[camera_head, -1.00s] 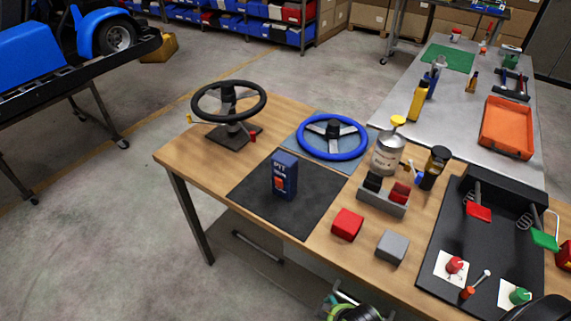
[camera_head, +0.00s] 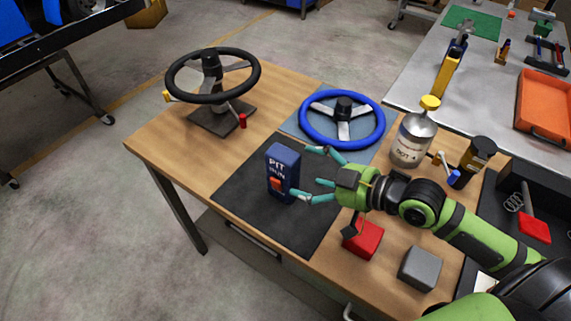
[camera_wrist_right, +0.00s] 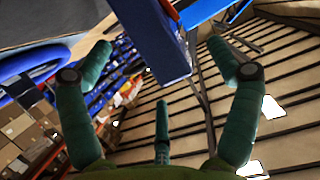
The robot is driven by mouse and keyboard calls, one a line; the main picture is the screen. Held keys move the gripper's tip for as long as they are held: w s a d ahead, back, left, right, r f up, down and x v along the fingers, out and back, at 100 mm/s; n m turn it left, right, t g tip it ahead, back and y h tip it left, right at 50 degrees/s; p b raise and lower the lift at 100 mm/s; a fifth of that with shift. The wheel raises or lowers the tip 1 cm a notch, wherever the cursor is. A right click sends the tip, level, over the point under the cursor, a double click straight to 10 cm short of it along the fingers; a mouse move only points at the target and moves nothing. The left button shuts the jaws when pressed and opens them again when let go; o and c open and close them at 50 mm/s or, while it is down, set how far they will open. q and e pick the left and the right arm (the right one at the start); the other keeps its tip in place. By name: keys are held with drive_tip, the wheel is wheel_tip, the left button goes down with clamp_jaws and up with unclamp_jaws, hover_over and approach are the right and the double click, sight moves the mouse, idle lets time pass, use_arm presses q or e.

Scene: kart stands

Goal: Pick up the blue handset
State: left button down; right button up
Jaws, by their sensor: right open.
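The blue handset (camera_head: 283,172), a dark blue block with white lettering and an orange-red button, stands upright on the black mat (camera_head: 235,200). My right gripper (camera_head: 309,175) is open just to the right of the handset, its teal fingers pointing at it. One fingertip is near the handset's upper right, another near its lower right; I cannot tell whether they touch it. In the right wrist view the handset (camera_wrist_right: 155,35) shows at the top between the spread fingers. My left gripper is not in view.
A black steering wheel (camera_head: 222,87) on a stand is at the left of the wooden table (camera_head: 170,130). A blue steering wheel (camera_head: 342,142) lies behind my gripper. A metal can (camera_head: 412,143), a red block (camera_head: 362,241) and a grey block (camera_head: 420,268) are near my right arm.

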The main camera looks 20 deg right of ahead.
sight(299, 164)
drive_tip(key=shift+w+r+t, duration=0.15)
drive_tip(key=shift+w+r, duration=0.1)
drive_tip(key=shift+w, duration=0.4)
drive_tip(key=shift+w+r+t, duration=0.15)
drive_tip(key=shift+w+r, duration=0.05)
drive_tip(key=shift+w, duration=0.4)
drive_tip(key=shift+w+a+f+p, duration=0.15)
drive_tip(key=shift+w+a+p, duration=0.1)
drive_tip(key=shift+a+p, duration=0.2)
drive_tip(key=shift+w+a+f+p, duration=0.1)
drive_tip(key=shift+w+a+p, duration=0.15)
drive_tip(key=shift+a+p, duration=0.15)
drive_tip(key=x, duration=0.3)
drive_tip(key=shift+w+f+p, duration=0.2)
drive_tip(key=shift+f+p, duration=0.2)
drive_tip(key=shift+a, duration=0.15)
drive_tip(key=shift+f, duration=0.1)
drive_tip(key=c, duration=1.5)
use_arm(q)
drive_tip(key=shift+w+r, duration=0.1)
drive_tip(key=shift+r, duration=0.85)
